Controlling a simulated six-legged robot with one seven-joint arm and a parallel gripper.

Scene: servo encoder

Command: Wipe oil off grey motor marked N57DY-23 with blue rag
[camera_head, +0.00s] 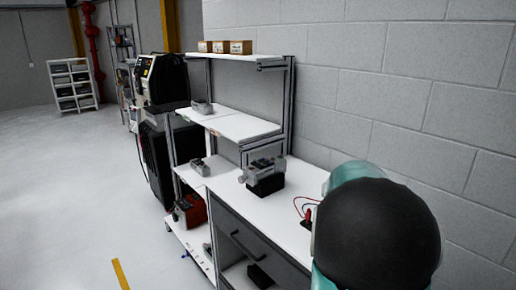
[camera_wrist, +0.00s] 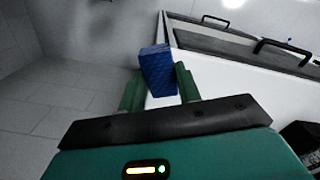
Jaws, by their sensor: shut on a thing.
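My gripper (camera_wrist: 160,84) is shut on a folded blue rag (camera_wrist: 157,68), which stands up between its two green fingers in the wrist view. The bench's white top shows behind the rag. In the head view my arm covers the lower right, and the gripper and rag are not visible there. Small grey motor-like parts sit on the shelves, one on the middle shelf (camera_head: 203,107) and one on the lower shelf (camera_head: 199,167). No marking is legible, so I cannot tell which is N57DY-23. I see no oil.
A grey device on a black base (camera_head: 265,177) stands on the white workbench (camera_head: 225,182). Red and black leads (camera_head: 307,215) lie near my arm. Small boxes (camera_head: 222,47) sit on the top shelf. A red toolbox (camera_head: 190,211) is low left. The floor at left is clear.

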